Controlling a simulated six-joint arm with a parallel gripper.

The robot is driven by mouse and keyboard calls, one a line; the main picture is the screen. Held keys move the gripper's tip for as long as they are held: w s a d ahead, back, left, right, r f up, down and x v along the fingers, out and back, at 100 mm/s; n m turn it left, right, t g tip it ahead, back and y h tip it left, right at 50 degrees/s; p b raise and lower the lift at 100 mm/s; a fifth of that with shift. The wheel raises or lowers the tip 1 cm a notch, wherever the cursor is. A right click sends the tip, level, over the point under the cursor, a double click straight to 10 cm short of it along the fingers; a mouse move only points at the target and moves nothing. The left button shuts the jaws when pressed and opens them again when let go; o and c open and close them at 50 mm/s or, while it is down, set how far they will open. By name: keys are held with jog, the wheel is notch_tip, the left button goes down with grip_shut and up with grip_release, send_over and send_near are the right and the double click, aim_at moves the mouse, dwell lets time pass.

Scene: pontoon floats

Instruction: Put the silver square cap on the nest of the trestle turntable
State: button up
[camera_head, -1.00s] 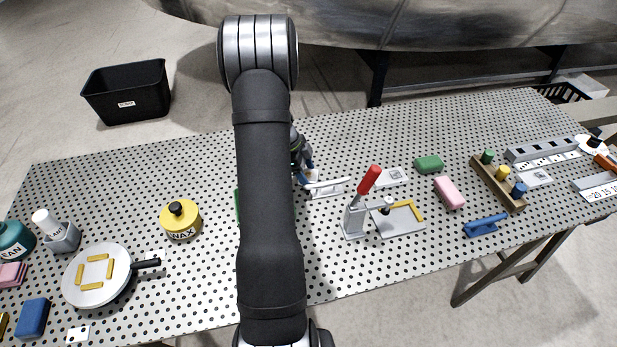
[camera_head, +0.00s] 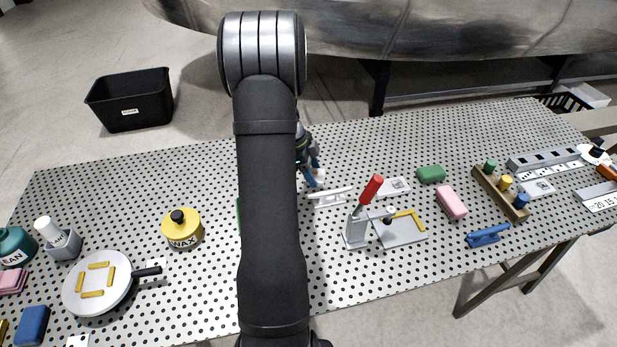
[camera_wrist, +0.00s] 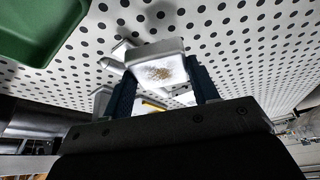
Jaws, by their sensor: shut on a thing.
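In the wrist view a silver square cap (camera_wrist: 157,68) with a brownish speckled patch sits between the two blue fingers of my gripper (camera_wrist: 163,84), which is shut on it. In the head view my gripper (camera_head: 315,181) is partly behind my arm, over the middle of the table, and the cap cannot be made out clearly there. What appears to be the turntable is a round pale disc (camera_head: 122,284) at the lower left, with yellow bars set in a square as the nest (camera_head: 96,279) and a black handle. The nest looks empty. My gripper is far to its right.
A yellow wax tin (camera_head: 182,230) stands between the disc and my arm. A toggle clamp (camera_head: 369,190) with a red handle stands right of my gripper. A green thing (camera_wrist: 38,28) is close by, mostly hidden by my arm in the head view. Perforated table is clear behind the tin.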

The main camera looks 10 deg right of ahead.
aim_at(80, 278)
jog(key=s+d+r, duration=0.6)
jog(key=s+d, duration=0.1)
jog(key=s, duration=0.1)
jog(key=w+a+n+t+y, duration=0.1)
jog(key=w+a+n+t, duration=0.1)
jog(key=w+a+n, duration=0.2)
jog(key=w+a+r+n+t, duration=0.1)
jog(key=w+a+n, duration=0.4)
jog(key=a, duration=0.8)
jog(key=w+a+r+n+t+y, duration=0.1)
jog(key=w+a+n+t, duration=0.2)
jog(key=a+n, duration=0.5)
jog(key=shift+w+a+r+n+y, duration=0.25)
jog(key=shift+w+n, duration=0.4)
jog(key=shift+n, duration=0.35)
